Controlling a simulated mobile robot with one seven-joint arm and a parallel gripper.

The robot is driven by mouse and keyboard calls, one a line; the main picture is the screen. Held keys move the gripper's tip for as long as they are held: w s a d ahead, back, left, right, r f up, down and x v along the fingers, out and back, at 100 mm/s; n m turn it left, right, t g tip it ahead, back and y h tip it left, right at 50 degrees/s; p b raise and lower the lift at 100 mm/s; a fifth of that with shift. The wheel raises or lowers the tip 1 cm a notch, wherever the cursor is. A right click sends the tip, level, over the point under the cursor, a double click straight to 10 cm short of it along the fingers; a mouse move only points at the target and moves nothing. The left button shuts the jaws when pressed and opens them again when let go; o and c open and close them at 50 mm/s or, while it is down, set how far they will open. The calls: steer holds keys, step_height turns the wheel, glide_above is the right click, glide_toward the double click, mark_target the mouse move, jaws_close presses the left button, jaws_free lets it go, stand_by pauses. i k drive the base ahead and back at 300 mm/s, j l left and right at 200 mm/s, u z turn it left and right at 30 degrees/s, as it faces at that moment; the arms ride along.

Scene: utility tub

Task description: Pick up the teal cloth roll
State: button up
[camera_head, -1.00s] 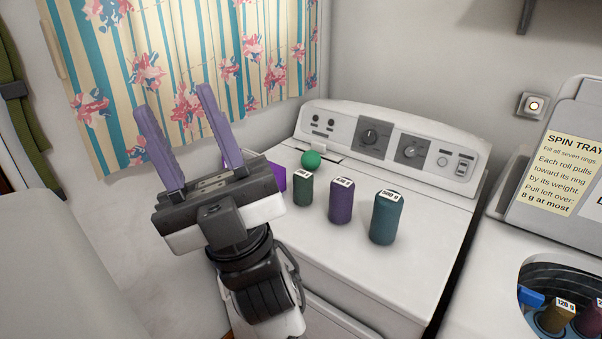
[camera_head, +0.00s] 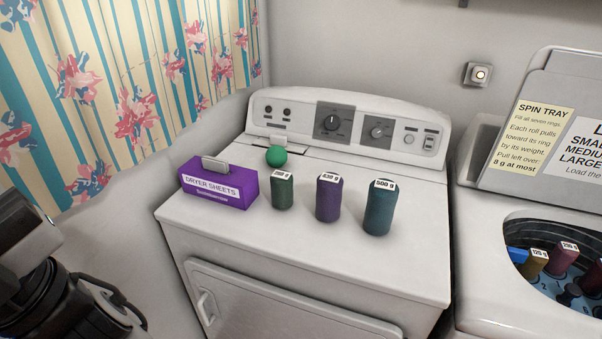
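The teal cloth roll (camera_head: 379,210) stands upright on the dryer top, the rightmost and largest of three rolls in a row. Its white label reads 500 g. Nothing holds it or covers it. My arm shows at the lower left edge, well apart from the rolls. The fingers of my gripper are outside the picture.
A purple roll (camera_head: 328,199) and a dark green roll (camera_head: 282,191) stand left of the teal one. A purple dryer sheets box (camera_head: 219,186) and a green ball (camera_head: 276,156) are further left. The washer tub (camera_head: 515,231) at right holds several rolls. The dryer's front top is clear.

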mark_target(383, 196)
steer(key=z, duration=1.6)
steer(key=u, duration=1.3)
steer(key=i+j+z, duration=0.2)
steer(key=i+j, duration=0.2)
steer(key=i, duration=0.15)
